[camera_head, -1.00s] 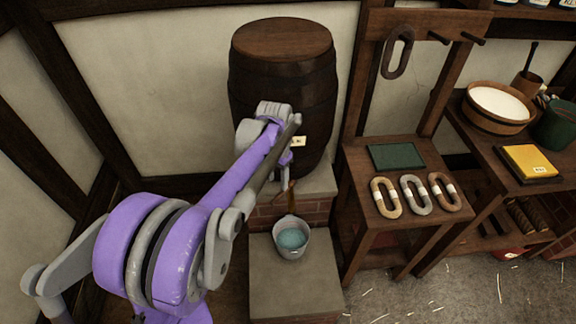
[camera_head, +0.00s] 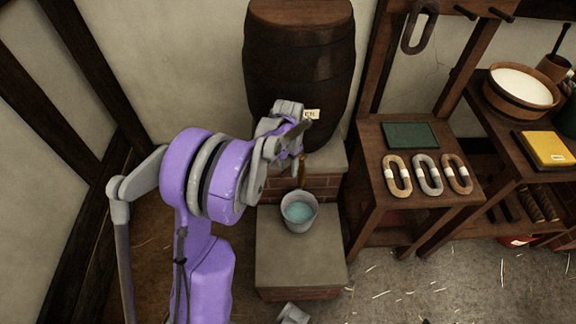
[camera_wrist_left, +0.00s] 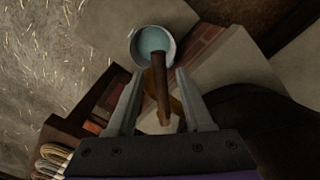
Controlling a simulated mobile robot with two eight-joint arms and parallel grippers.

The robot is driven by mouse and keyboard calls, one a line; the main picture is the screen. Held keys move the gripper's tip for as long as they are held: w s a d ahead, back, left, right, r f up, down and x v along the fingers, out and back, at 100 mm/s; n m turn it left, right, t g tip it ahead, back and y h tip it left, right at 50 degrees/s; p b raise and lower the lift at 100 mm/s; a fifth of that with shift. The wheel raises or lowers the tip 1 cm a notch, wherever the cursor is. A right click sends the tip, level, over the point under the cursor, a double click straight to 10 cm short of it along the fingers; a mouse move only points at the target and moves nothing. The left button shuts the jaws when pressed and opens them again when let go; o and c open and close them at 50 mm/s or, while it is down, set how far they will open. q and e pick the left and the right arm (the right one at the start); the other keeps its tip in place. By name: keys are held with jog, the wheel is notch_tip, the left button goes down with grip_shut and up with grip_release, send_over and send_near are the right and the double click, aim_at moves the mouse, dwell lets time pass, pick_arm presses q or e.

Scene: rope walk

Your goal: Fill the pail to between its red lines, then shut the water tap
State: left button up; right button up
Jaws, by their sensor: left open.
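The pail (camera_head: 299,224) is a small grey bucket upright on a stone block (camera_head: 285,262), with blue-green water (camera_head: 299,212) inside. Its red lines cannot be made out. The wooden water tap (camera_head: 302,172) is low on the barrel's front, just above the pail. In the left wrist view the tap (camera_wrist_left: 160,85) is a brown bar lying between the fingers, its end over the pail (camera_wrist_left: 152,44). My left gripper (camera_wrist_left: 160,104) is open around the tap; contact cannot be told. In the head view the left gripper (camera_head: 296,150) partly hides the tap. A water stream cannot be made out.
The dark barrel (camera_head: 300,60) stands behind on a brick-and-stone base. To the right, a wooden stand (camera_head: 380,165) bears several rope coils and a green plate (camera_head: 411,135). A grey object (camera_head: 292,313) at the bottom edge is unclear.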

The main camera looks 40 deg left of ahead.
pick_arm(q)
grip_shut()
dwell(1.4)
